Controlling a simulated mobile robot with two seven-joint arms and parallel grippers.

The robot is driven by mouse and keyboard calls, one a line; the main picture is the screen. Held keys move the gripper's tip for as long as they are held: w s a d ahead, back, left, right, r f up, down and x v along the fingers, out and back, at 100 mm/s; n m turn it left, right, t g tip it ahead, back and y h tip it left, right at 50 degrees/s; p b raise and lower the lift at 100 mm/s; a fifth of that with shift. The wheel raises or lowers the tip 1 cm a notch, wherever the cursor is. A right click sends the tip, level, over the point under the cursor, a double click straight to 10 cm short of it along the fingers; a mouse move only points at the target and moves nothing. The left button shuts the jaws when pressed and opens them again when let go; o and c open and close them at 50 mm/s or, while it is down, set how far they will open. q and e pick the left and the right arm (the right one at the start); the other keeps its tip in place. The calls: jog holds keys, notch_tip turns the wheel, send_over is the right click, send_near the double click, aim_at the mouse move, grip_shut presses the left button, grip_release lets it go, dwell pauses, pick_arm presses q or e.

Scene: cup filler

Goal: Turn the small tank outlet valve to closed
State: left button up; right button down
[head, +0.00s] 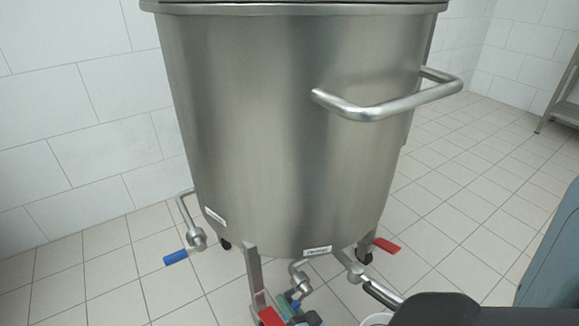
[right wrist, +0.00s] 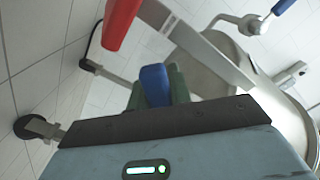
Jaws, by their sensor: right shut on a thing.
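A large steel tank (head: 290,120) stands on legs with several valves at its foot. I cannot read whether this valve is open or closed. My left gripper is not in view.
Another blue handle (head: 175,257) sticks out at the tank's left. Red handles show at the right (head: 387,245) and at the bottom (head: 270,316), close to my right gripper. A steel rail handle (head: 390,105) juts from the tank. Tiled floor (head: 120,290) is clear at the left.

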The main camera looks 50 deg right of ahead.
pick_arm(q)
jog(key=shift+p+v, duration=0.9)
pick_arm(e)
jog(key=r+m, duration=0.1)
jog(key=m, duration=0.2)
jog(key=a+r+m, duration=0.1)
jog(key=r+m, duration=0.1)
jog(key=m, duration=0.1)
jog(key=a+r+m, duration=0.1)
jog(key=r+m, duration=0.1)
jog(key=m, duration=0.1)
jog(key=shift+w+a+m, duration=0.15)
jog(key=shift+w+m, duration=0.1)
jog(key=shift+m, duration=0.05)
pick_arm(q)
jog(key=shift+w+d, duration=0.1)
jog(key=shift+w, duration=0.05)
pick_arm(e)
jog(key=c, duration=1.3)
grip_release()
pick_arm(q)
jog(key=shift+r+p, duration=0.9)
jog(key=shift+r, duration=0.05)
pick_arm(e)
jog(key=shift+v, duration=3.95)
